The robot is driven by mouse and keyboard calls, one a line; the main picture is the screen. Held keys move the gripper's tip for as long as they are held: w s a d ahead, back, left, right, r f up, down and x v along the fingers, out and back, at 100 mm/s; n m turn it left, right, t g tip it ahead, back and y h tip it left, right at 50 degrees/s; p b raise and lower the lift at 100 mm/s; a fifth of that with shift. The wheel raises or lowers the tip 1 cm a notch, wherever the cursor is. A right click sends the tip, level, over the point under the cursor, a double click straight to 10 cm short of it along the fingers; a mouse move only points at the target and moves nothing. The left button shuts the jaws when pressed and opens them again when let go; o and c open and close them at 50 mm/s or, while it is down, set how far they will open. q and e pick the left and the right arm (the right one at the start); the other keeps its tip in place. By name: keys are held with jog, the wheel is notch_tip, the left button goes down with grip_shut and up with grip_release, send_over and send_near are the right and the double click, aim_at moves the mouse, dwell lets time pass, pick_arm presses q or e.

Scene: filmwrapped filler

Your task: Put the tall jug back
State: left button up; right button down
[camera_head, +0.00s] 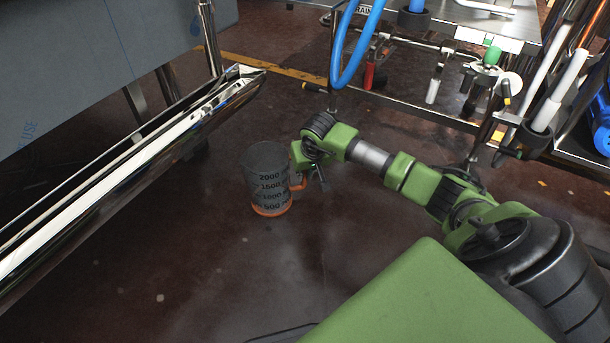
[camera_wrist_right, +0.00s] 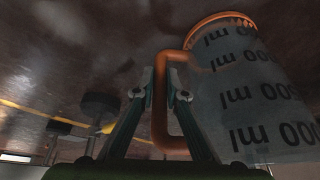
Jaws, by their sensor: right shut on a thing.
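The tall jug (camera_head: 268,178) is a translucent grey measuring jug with dark volume marks, an orange base and an orange handle. In the head view it is upright at the end of my right arm, left of the picture's middle. My right gripper (camera_head: 308,180) is at the handle on the jug's right side. In the right wrist view the jug (camera_wrist_right: 252,90) fills the right side, and the fingers of my right gripper (camera_wrist_right: 160,95) are on either side of the orange handle, shut on it. My left gripper is not in view.
A shiny metal rail or trough (camera_head: 120,175) runs along the left, close to the jug. A metal rack (camera_head: 450,45) with a blue hose (camera_head: 345,50), tools and bottles stands at the back right. Dark floor (camera_head: 190,265) lies open below and around the jug.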

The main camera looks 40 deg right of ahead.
jog(key=c, duration=2)
grip_release()
jog(key=shift+f, duration=0.1)
jog(key=shift+c, duration=0.2)
jog(key=shift+r, duration=0.45)
jog(key=p+v, duration=0.7)
jog(key=v, duration=0.4)
jog(key=shift+r+p, duration=0.2)
jog(key=shift+p, duration=0.2)
jog(key=shift+s+a, duration=0.15)
jog(key=shift+a, duration=0.05)
